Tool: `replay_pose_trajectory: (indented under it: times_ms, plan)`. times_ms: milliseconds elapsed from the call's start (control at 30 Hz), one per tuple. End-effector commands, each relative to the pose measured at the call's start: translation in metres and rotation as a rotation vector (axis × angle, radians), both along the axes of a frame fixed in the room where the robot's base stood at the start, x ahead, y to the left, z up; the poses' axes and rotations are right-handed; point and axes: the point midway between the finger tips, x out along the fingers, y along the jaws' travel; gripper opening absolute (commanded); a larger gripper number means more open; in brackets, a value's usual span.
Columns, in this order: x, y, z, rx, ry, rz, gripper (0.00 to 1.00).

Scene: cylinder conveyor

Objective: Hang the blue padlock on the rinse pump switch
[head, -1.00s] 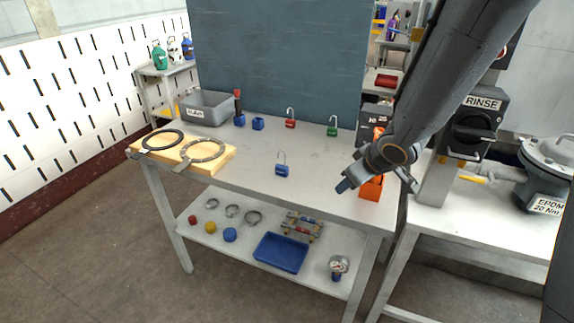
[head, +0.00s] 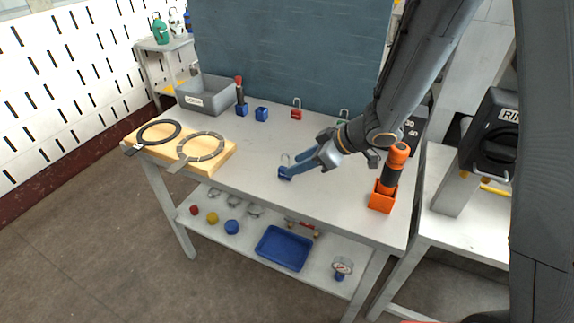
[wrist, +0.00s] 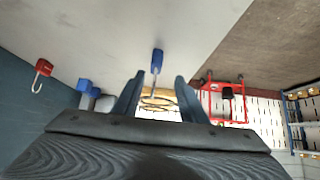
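The blue padlock (head: 284,175) stands on the grey table with its thin metal shackle up. In the wrist view the padlock (wrist: 157,61) appears ahead of the gap between my fingers. My gripper (head: 298,165) reaches in from the right, its fingertips close to the padlock; the fingers (wrist: 157,88) are apart with nothing held between them. Whether a finger touches the padlock is unclear. The rinse switch (head: 492,140), a dark box with a rotary handle, is on a post at the right, its label partly hidden by my own body.
A red padlock (head: 296,114) stands behind; a green padlock (head: 373,157) is partly hidden by my arm. An orange holder (head: 382,196) with an orange-handled tool stands right. A wooden board (head: 215,165) with rings and a grey bin (head: 208,96) are left. The table's front middle is clear.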

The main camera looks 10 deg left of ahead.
Motion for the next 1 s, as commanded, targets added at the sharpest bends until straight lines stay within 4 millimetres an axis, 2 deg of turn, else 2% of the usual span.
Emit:
replay_pose_trajectory:
  times_ms: [333, 633, 967, 1000]
  plan:
    - [0.012, 0.012, -0.022, 0.000, 0.003, -0.016, 0.38]
    - [0.023, 0.036, -0.047, 0.000, 0.002, -0.012, 0.38]
    - [0.025, 0.040, -0.052, 0.000, -0.001, -0.012, 0.38]
    - [0.025, 0.040, -0.052, 0.000, -0.001, -0.012, 0.35]
